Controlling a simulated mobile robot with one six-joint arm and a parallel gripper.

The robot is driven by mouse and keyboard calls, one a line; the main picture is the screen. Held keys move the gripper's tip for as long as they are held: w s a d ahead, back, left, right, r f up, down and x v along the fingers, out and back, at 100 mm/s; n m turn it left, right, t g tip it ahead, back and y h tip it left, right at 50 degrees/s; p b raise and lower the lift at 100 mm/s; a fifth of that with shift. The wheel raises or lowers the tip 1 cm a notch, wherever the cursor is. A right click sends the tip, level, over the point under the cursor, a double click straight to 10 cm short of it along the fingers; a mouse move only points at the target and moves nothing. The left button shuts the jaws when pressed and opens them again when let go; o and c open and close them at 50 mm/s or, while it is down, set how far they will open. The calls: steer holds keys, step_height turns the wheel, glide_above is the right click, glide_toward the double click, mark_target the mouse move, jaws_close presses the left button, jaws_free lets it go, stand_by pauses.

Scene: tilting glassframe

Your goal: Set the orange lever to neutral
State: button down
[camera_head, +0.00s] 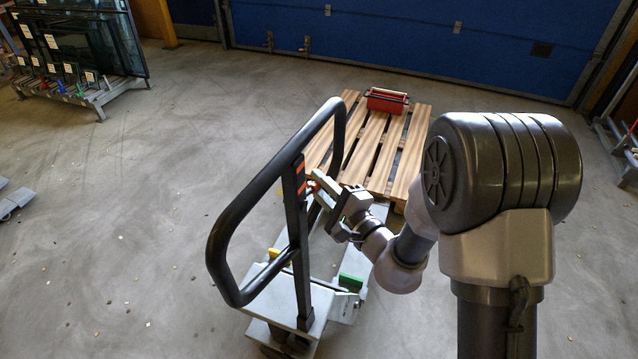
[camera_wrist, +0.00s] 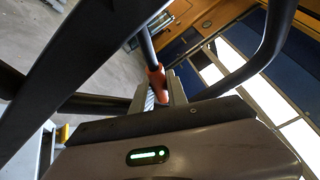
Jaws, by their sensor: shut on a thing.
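The orange lever (camera_wrist: 155,80) shows in the wrist view, sitting between the two fingers of my gripper (camera_wrist: 160,94). The fingers are shut on its orange end. In the head view my gripper (camera_head: 318,185) is at the upright of a pallet truck with a large black loop handle (camera_head: 228,222). Only a small orange-red bit of the lever (camera_head: 312,185) shows there, at the fingertips. The rest of the lever is hidden by the gripper, so its exact position cannot be told.
The truck's grey base (camera_head: 265,288) carries yellow and green parts. A wooden pallet (camera_head: 412,165) with a red toolbox (camera_head: 386,100) lies behind. Glass panes on a rack (camera_head: 85,50) stand at the far left. The floor at left is open. A blue door closes the back.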

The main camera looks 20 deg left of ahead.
steer(key=n+b, duration=0.1)
steer(key=b, duration=0.2)
steer(key=shift+w+y, duration=0.25)
steer(key=shift+y, duration=0.05)
steer(key=r+n+b, duration=0.1)
steer(key=n+b, duration=0.1)
steer(key=b, duration=0.2)
steer(key=shift+w+r+t+y, duration=0.1)
steer(key=shift+r+t+y, duration=0.2)
steer(key=shift+r, duration=0.05)
steer(key=shift+r+n+y+b, duration=0.45)
steer(key=shift+r+b, duration=0.3)
steer(key=shift+b, duration=0.35)
steer(key=shift+r, duration=0.35)
steer(key=c, duration=1.3)
jaws_free()
steer(key=shift+d, duration=0.1)
